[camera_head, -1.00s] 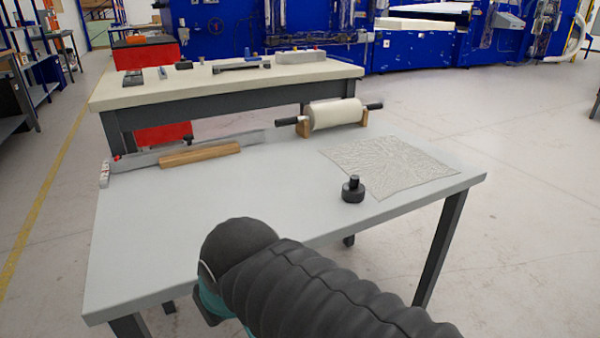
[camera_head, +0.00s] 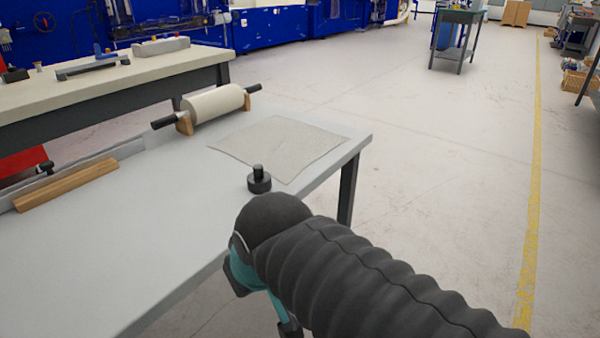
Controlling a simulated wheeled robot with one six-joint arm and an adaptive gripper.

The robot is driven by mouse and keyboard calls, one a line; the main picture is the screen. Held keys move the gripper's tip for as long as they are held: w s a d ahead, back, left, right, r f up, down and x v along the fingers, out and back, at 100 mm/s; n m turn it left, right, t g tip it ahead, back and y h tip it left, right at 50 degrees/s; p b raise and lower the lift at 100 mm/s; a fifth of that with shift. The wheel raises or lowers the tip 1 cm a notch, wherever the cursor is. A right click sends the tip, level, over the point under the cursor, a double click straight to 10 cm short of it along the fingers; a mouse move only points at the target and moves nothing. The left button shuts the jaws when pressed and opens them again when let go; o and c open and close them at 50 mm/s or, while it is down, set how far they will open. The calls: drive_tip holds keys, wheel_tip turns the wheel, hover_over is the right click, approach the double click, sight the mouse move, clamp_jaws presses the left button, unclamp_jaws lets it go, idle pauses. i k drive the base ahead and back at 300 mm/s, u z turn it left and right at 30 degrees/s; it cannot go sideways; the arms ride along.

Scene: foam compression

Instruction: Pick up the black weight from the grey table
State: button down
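The black weight (camera_head: 259,182) stands upright on the grey table (camera_head: 130,230), a squat round body with a narrower knob on top. It is near the table's front right edge, beside the near corner of the pale textured sheet (camera_head: 280,142). My arm, in a black ribbed sleeve with teal parts, crosses the lower right in front of the table edge. My gripper's fingers cannot be made out in the view.
A white roller (camera_head: 214,104) with dark handles rests on wooden supports behind the sheet. A wooden bar (camera_head: 68,185) lies at the left. A second, cream-topped table (camera_head: 120,85) with tools stands behind. The floor to the right is open, with a workbench (camera_head: 458,30) farther back.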

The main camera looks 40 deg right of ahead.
sight(259, 181)
drive_tip(key=k, duration=0.35)
drive_tip(key=z, duration=0.5)
drive_tip(key=i, duration=0.45)
drive_tip(key=z, duration=2.15)
drive_tip(key=k, duration=2.15)
drive_tip(key=u, duration=0.95)
drive_tip(key=i, duration=0.5)
